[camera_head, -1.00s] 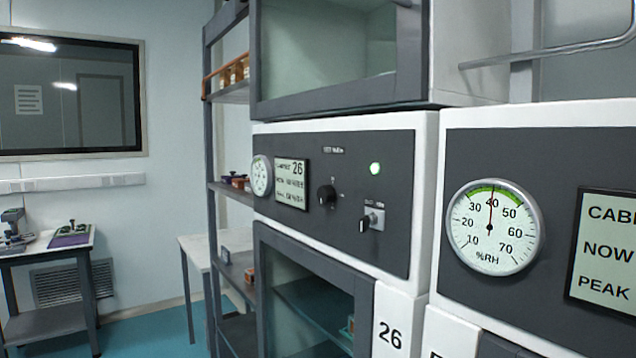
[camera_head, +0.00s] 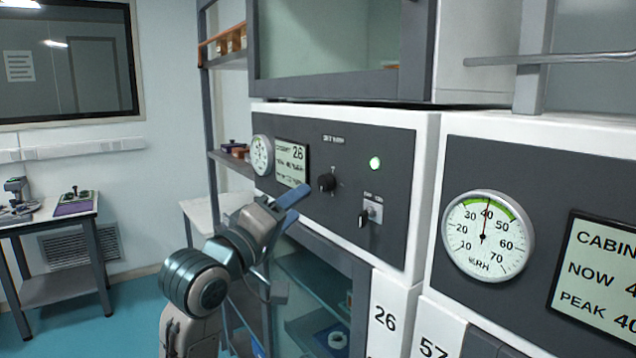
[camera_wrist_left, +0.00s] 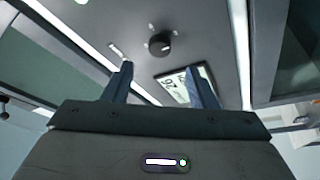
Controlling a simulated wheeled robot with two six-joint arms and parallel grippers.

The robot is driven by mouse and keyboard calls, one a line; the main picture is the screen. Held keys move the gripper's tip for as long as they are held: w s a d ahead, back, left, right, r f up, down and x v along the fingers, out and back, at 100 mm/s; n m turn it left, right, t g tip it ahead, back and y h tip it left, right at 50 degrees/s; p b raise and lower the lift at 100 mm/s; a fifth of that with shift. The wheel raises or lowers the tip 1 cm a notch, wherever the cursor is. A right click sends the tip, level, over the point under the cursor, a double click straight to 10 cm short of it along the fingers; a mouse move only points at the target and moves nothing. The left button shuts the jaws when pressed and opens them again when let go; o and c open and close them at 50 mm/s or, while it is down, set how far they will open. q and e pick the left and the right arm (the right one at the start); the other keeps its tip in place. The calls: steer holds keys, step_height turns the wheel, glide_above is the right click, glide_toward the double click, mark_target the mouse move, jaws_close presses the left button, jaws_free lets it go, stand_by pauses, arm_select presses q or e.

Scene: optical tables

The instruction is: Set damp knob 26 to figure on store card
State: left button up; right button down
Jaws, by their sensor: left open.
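The damp knob (camera_head: 327,182) is a black round knob on the dark panel of cabinet 26, right of a small display (camera_head: 292,163) headed with 26 and a round gauge (camera_head: 262,155). The left gripper (camera_head: 290,200) is just below and left of the knob in the head view, apart from it. In the left wrist view the knob (camera_wrist_left: 160,43) lies beyond the two open fingers (camera_wrist_left: 160,85), which hold nothing. The display (camera_wrist_left: 190,84) shows there partly behind a finger. No store card can be made out for certain. The right gripper is not in view.
A key switch (camera_head: 370,212) and a lit green lamp (camera_head: 375,163) are right of the knob. The glass door (camera_head: 320,285) of cabinet 26 is below. A neighbouring cabinet has a %RH gauge (camera_head: 488,238). A metal bar (camera_head: 550,59) juts out at upper right.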

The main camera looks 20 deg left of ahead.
mark_target(323, 186)
arm_select(q)
steer(key=p+x, duration=0.2)
steer(key=x, duration=0.4)
steer(key=shift+w+d+r, duration=0.1)
steer(key=shift+d+r, duration=0.05)
steer(key=shift+r, duration=0.1)
steer(key=shift+w+d, duration=0.15)
steer(key=shift+w, duration=0.55)
steer(key=c, duration=1)
steer(key=shift+o, duration=0.2)
steer(key=shift+f, duration=0.1)
